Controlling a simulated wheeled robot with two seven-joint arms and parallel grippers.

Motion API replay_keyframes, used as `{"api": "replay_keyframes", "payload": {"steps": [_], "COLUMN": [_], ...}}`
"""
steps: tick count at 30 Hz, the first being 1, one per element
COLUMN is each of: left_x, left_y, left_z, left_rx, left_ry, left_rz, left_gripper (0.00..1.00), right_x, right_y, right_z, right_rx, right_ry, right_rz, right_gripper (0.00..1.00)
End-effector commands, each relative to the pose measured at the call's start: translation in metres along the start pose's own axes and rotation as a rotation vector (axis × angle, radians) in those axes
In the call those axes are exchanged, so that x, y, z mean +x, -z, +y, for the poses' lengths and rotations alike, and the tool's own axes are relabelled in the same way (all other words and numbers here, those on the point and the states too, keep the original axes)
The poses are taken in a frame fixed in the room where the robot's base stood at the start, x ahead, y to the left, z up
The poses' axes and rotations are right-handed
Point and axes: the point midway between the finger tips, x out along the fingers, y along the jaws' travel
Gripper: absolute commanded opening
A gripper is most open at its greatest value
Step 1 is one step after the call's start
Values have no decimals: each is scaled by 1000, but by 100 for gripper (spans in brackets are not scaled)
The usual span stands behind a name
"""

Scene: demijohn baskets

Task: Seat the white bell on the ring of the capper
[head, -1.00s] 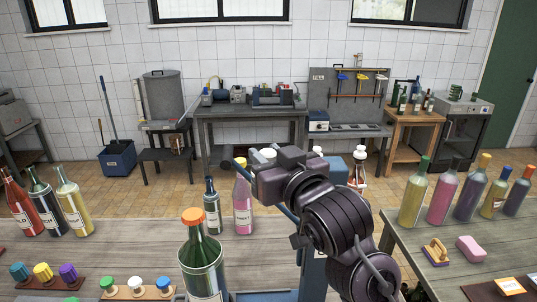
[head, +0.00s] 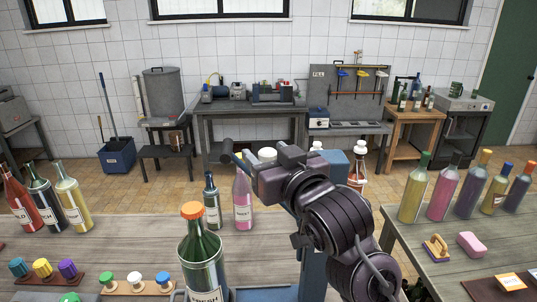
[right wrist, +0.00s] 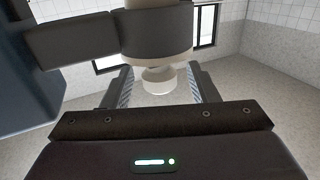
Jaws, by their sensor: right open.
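The white bell (right wrist: 157,82) shows in the right wrist view between the two fingers of my right gripper (right wrist: 158,74). The fingers are apart, with a gap on each side of the bell. A dark grey round part (right wrist: 155,35), apparently the capper's head with its ring, is right above the bell; I cannot tell whether the bell is seated in it. In the head view my right gripper (head: 283,174) is over the capper's blue column (head: 312,272), and its fingertips are hidden. The capper's lever ends in a dark grip (head: 228,150). My left gripper is not in view.
A green bottle with an orange cap (head: 203,265) stands close in front. A dark bottle (head: 212,203) and a pink bottle (head: 242,203) stand left of my gripper. Several bottles line the right table, with a pink sponge (head: 471,245). Coloured stoppers sit at the lower left.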

Motion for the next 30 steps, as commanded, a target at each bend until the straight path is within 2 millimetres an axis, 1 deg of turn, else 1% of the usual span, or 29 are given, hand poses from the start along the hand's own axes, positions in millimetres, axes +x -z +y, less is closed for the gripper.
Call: {"api": "replay_keyframes", "payload": {"steps": [4, 9, 12, 15, 19, 30], "left_x": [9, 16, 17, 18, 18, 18], "left_y": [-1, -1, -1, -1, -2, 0], "left_z": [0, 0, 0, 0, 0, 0], "left_rx": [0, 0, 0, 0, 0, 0], "left_ry": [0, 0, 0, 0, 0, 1], "left_rz": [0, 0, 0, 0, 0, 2], "left_gripper": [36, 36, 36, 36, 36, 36], "right_x": [-18, -48, -63, -72, -77, -76], "right_y": [-2, -2, -1, 0, 0, 0], "right_z": [0, 0, 0, 0, 0, 0], "right_rx": [2, 3, 4, 3, 1, 0], "right_ry": [1, 0, 1, 0, 0, 0], "right_rz": [3, 3, 2, 2, 1, 2], "right_gripper": [54, 54, 54, 54, 54, 54]}}
